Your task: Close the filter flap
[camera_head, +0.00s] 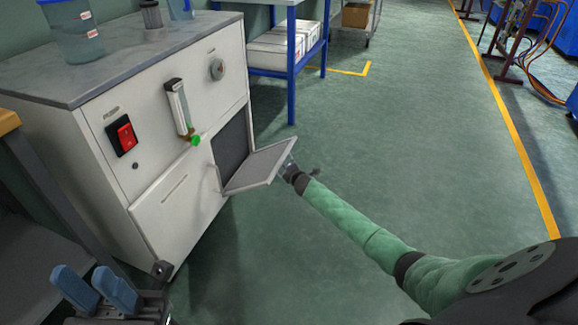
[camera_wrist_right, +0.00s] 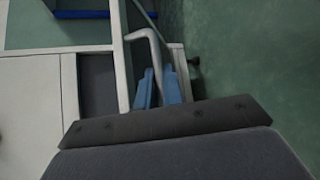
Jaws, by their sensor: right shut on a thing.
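The white cabinet (camera_head: 165,150) stands at the left of the head view. Its filter flap (camera_head: 262,168) hangs open from the lower edge of a dark opening (camera_head: 231,150) and sticks out to the right, roughly level. My right gripper (camera_head: 288,164) is at the flap's outer edge, its fingers largely hidden there. In the right wrist view its blue fingers (camera_wrist_right: 158,90) are shut on a pale bent handle (camera_wrist_right: 152,40) beside the flap. My left gripper (camera_head: 96,290) is low at the left, its two blue fingers apart and empty, away from the flap.
The cabinet front carries a red switch (camera_head: 124,134), a flow tube (camera_head: 179,108) with a green knob, and a round dial (camera_head: 217,69). A blue-framed rack (camera_head: 291,70) stands behind. The green floor right of the flap is clear apart from my right arm.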

